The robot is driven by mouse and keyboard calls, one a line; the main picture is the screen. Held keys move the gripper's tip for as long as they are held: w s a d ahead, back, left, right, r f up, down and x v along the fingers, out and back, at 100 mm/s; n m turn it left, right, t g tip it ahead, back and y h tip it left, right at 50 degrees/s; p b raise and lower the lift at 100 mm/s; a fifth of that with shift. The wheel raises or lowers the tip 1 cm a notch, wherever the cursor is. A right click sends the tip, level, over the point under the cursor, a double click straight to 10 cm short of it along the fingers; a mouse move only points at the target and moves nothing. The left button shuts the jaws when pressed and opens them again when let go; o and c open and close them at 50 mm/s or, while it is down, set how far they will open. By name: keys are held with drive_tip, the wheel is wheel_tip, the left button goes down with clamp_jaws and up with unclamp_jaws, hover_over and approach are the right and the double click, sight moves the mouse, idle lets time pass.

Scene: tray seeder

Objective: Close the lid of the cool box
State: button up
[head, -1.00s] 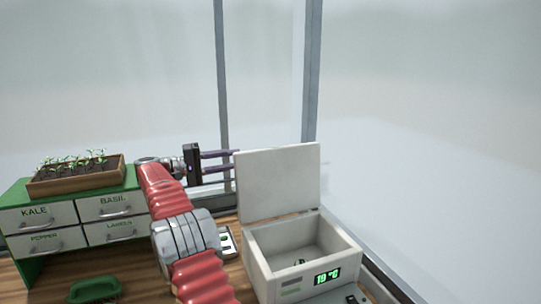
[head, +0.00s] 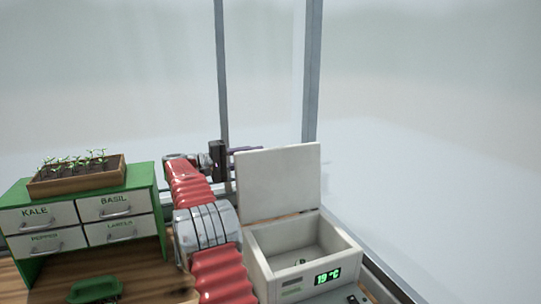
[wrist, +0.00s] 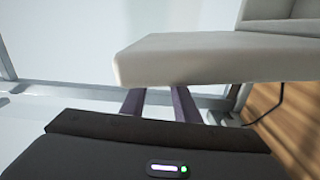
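The white cool box (head: 262,272) stands at the lower right in the head view, with a lit green temperature display on its front. Its lid (head: 279,184) stands up at the back, open. My gripper (head: 232,165) is at the lid's left edge, reaching behind it, so the fingertips are hidden there. In the wrist view the two purple fingers (wrist: 160,102) are apart with nothing visible between them. The lid (wrist: 205,52) crosses above them and covers their tips. I cannot tell whether the fingers touch it.
A green drawer unit (head: 160,190) with labelled white drawers stands at the left, carrying a wooden seedling tray (head: 78,183). A green handled item (head: 95,290) lies in front. Window posts (head: 312,75) rise behind the box. A dark cable (wrist: 268,113) shows in the wrist view.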

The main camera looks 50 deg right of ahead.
sight(270, 155)
drive_tip(key=x, duration=0.5)
drive_tip(key=shift+s+d, duration=0.2)
drive_tip(key=shift+d, duration=0.15)
drive_tip(key=shift+c, duration=0.5)
clamp_jaws()
drive_tip(key=shift+f, duration=0.15)
